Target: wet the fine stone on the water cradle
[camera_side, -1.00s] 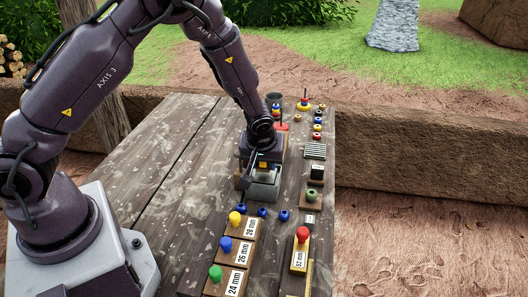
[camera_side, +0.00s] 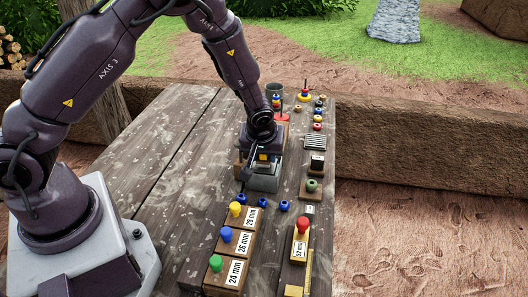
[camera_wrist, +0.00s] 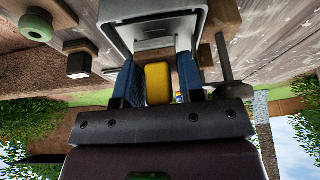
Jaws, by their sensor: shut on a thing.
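My gripper (camera_side: 263,157) is low over a grey, box-like cradle (camera_side: 263,184) on the wooden table. In the wrist view, its blue-padded fingers (camera_wrist: 158,72) are shut on a yellow block (camera_wrist: 158,84). The grey rim of the cradle (camera_wrist: 112,35) lies just beyond the fingertips there, with a pale surface inside. The yellow block also shows small between the fingers in the side view. Whether it touches the cradle or any water is hidden. I cannot tell for sure that this block is the fine stone.
Wooden blocks with yellow, blue and green knobs (camera_side: 228,235) stand in front. A red-knobbed block (camera_side: 302,226), a green ring on a wooden base (camera_side: 312,186), a dark block (camera_side: 317,163) and a ribbed grey plate (camera_side: 315,142) line the right. The table's left side is clear.

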